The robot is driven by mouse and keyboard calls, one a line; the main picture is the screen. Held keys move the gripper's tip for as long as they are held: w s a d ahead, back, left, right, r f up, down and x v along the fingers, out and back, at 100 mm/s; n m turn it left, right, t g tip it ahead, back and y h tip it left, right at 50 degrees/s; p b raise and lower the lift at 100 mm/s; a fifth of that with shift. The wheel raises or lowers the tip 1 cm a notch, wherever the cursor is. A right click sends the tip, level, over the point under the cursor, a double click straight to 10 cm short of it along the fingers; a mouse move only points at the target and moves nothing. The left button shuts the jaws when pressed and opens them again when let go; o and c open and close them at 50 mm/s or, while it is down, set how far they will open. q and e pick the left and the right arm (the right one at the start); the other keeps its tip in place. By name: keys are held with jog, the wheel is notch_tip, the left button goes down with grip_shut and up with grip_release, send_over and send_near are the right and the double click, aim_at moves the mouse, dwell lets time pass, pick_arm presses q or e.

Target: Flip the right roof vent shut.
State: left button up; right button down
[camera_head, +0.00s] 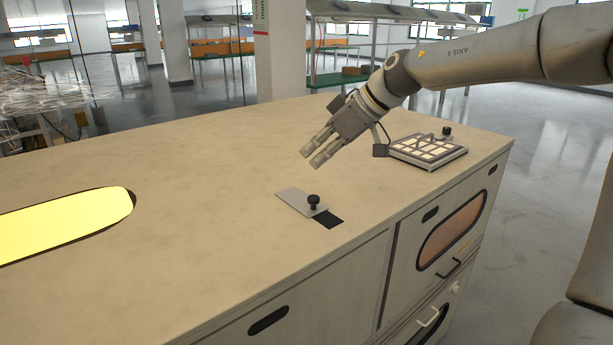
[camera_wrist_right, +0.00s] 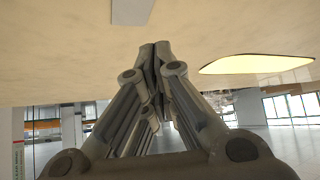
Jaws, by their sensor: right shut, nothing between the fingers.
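On the pale cabinet top (camera_head: 210,150) lies a flat grey plate (camera_head: 292,201) with a black knob (camera_head: 313,201), beside a dark slot (camera_head: 328,219) that is partly uncovered. Further right is a framed grille panel (camera_head: 428,151) with light cells and a black knob (camera_head: 446,131) at its back corner. I cannot tell for sure which is the right roof vent. My right gripper (camera_head: 312,158) is shut and empty, above the top, behind the plate and left of the grille. Its closed fingers (camera_wrist_right: 155,55) show in the right wrist view. My left gripper is not in view.
A glowing yellow window (camera_head: 65,225) is set in the top at the left. The cabinet front has drawers with handles (camera_head: 450,269) and an oval pane (camera_head: 452,230). The top between window and plate is clear. Shelving stands far behind.

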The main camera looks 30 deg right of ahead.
jog(key=p, duration=0.2)
send_over(303, 206)
jog(key=w, duration=0.1)
jog(key=f, duration=0.4)
jog(key=shift+a+f, duration=0.4)
jog(key=x, duration=0.3)
jog(key=shift+w+a+f+p, duration=0.2)
jog(key=shift+f+p, duration=0.1)
jog(key=shift+p, duration=0.1)
jog(key=s+d+p, duration=0.2)
jog(key=shift+s+f, duration=0.1)
jog(key=shift+s, duration=0.3)
jog(key=shift+s+d, duration=0.1)
jog(key=shift+s, duration=0.25)
jog(key=shift+f, duration=0.2)
jog(key=shift+w, duration=0.1)
jog(key=s, duration=0.2)
jog(key=s+p, duration=0.1)
jog(key=s, duration=0.4)
jog(key=shift+d+r+p, duration=0.1)
jog(key=shift+d+p, duration=0.15)
jog(key=shift+p, duration=0.15)
jog(key=shift+s, duration=0.15)
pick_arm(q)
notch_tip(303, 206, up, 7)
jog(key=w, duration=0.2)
pick_arm(e)
jog(key=shift+f, duration=0.2)
